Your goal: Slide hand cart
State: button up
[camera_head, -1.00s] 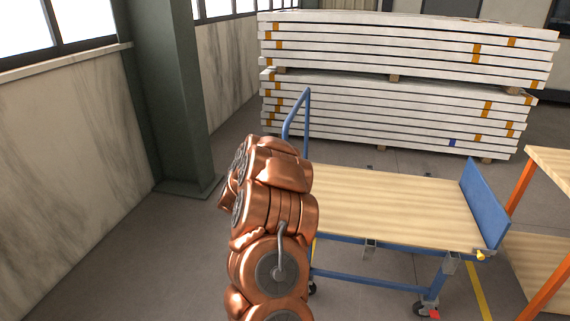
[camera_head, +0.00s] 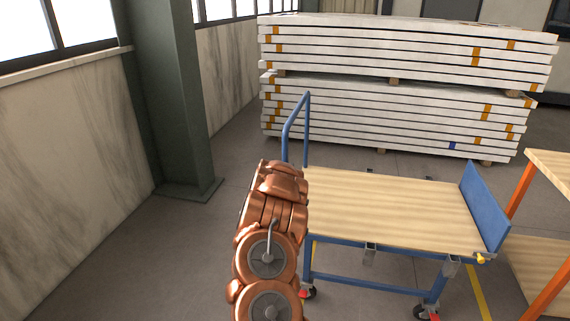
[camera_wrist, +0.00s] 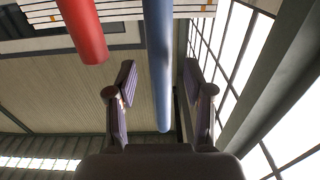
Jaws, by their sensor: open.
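The hand cart has a pale wooden deck (camera_head: 395,208) on a blue frame. A blue tube handle (camera_head: 286,132) rises at its left end and a blue end panel (camera_head: 485,207) stands at its right end. My copper-coloured arm stands in front of the cart's left end and hides part of it; my gripper is not visible in the head view. In the wrist view my gripper (camera_wrist: 159,65) is open. A blue tube (camera_wrist: 158,40), apparently the cart handle, appears between the two fingers with gaps on both sides. Whether it lies inside the jaws or beyond them is unclear.
A tall stack of white panels (camera_head: 400,95) stands behind the cart. A green column (camera_head: 170,100) and marble-like wall (camera_head: 65,165) are at left. A wooden table with orange legs (camera_head: 550,165) is close at right. A red cylinder (camera_wrist: 83,30) shows in the wrist view.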

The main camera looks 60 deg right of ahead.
jog(key=shift+x, duration=1.45)
grip_shut()
